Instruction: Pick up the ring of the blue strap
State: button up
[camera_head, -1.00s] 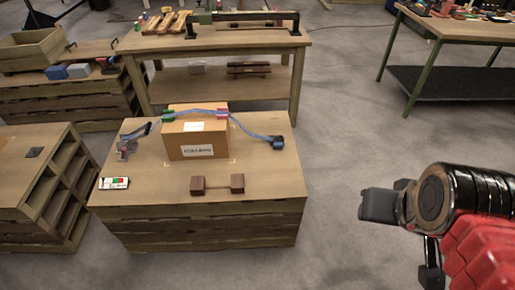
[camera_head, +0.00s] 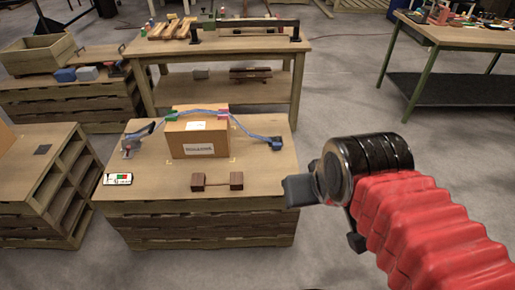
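The blue strap (camera_head: 243,126) lies over the top of a cardboard box (camera_head: 190,146) on a low wooden crate table. Its right end comes down to a small dark blue piece (camera_head: 277,143) on the table's right side. Its left end reaches a black and grey fitting (camera_head: 130,145) at the left. A separate ring is too small to make out. My gripper (camera_head: 325,212) hangs right of the table's front right corner, apart from the strap. Its dark parts are seen from behind, so the opening between the fingers cannot be judged.
Green and pink pieces touch the strap on the box. A workbench (camera_head: 225,42) stands behind. The floor to the right (camera_head: 345,100) is clear.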

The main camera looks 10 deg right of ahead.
aim_at(277, 145)
jog(key=u, duration=0.65)
jog(key=i, duration=1)
jog(key=u, duration=0.1)
